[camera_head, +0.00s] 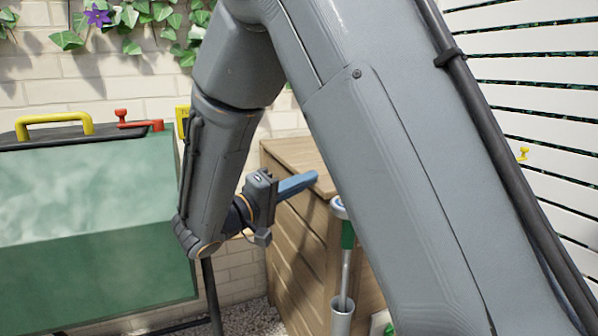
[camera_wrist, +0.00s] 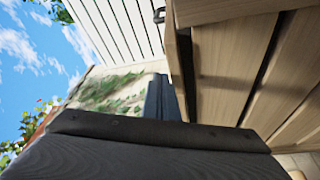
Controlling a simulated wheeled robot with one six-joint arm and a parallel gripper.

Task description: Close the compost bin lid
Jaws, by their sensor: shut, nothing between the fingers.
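The wooden compost bin (camera_head: 300,240) stands right of centre in the head view, partly hidden behind my arm. Its flat wooden top, the lid (camera_head: 300,152), looks level and down on the bin, but its far right part is hidden. My gripper (camera_head: 316,177) has blue fingers, shut and empty, pointing right in front of the bin's upper side, just below the lid edge. In the wrist view the fingers (camera_wrist: 163,98) are beside the bin's wooden boards (camera_wrist: 235,80), close to the lid's edge (camera_wrist: 225,8). I cannot tell whether they touch.
A green-handled tool (camera_head: 347,236) sits in a metal holder (camera_head: 342,316) before the bin. A white slatted fence (camera_head: 540,100) is at right.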

